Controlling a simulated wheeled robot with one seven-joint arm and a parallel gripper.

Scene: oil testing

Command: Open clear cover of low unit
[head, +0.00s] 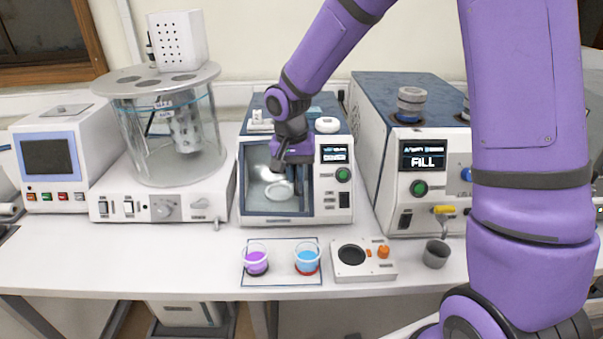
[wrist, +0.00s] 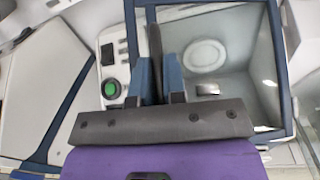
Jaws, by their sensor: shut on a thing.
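The low unit (head: 334,213) stands in the middle of the bench, white with a blue top and a green knob at its right. Its clear cover (head: 255,196) has a dark blue frame and appears to lie over the front chamber. A pale round dish shows inside. My gripper (wrist: 158,66) is at the right side of the cover in the head view and is shut on a dark upright bar, the cover handle (wrist: 155,42). The wrist view shows the bar between the two blue fingers. My gripper and wrist hide part of the cover in the head view.
A glass bath (head: 165,130) stands close at left, and a taller unit (head: 373,150) marked FILL stands close at right. In front lie two cups of purple (head: 256,262) and blue liquid (head: 307,262), a small control box (head: 363,272) and a metal cup (head: 436,254).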

